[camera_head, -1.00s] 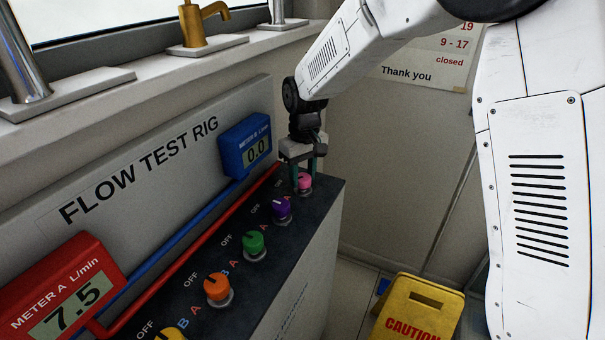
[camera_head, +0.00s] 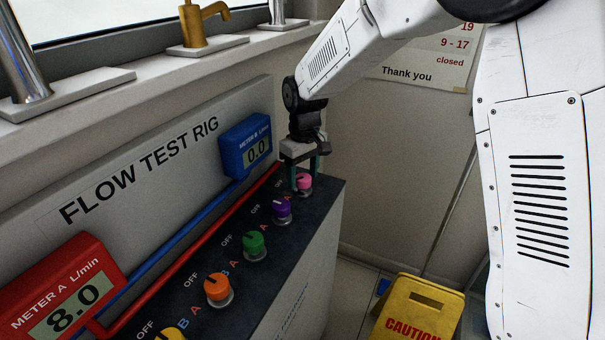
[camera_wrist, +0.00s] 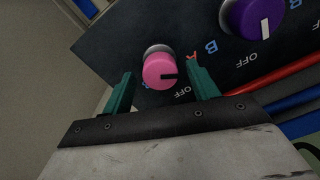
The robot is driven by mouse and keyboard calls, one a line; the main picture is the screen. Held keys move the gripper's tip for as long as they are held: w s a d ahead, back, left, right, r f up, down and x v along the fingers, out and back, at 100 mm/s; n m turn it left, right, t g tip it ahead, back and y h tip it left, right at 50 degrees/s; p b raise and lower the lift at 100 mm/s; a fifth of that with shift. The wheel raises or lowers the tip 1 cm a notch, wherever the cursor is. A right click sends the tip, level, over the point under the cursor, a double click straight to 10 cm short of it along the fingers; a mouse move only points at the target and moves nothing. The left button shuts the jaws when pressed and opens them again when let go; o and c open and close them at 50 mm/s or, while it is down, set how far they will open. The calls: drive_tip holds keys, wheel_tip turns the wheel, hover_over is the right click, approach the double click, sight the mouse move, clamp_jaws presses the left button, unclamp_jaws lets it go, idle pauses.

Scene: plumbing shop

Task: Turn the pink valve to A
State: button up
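The pink valve (camera_head: 304,182) is the farthest knob on the dark panel of the test rig. In the wrist view the pink valve (camera_wrist: 158,70) has a black pointer mark directed right, between a red A (camera_wrist: 191,57) and the word OFF (camera_wrist: 182,90). My gripper (camera_head: 305,181) is over it, pointing down. In the wrist view my gripper (camera_wrist: 159,71) is open, with one green finger on each side of the knob and a visible gap on both sides. The right fingertip is close to the A.
A purple valve (camera_head: 281,210) is the neighbour, then green (camera_head: 253,245), orange (camera_head: 217,288) and yellow (camera_head: 170,335) ones. Red meter A (camera_head: 66,287) reads 8.0; blue meter B (camera_head: 246,145) reads 0.0. A yellow caution sign (camera_head: 418,310) stands on the floor at right.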

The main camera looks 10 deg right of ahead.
sight(304, 176)
wheel_tip(304, 176, up, 8)
drive_tip(key=shift+d+f, duration=0.1)
idle(0.5)
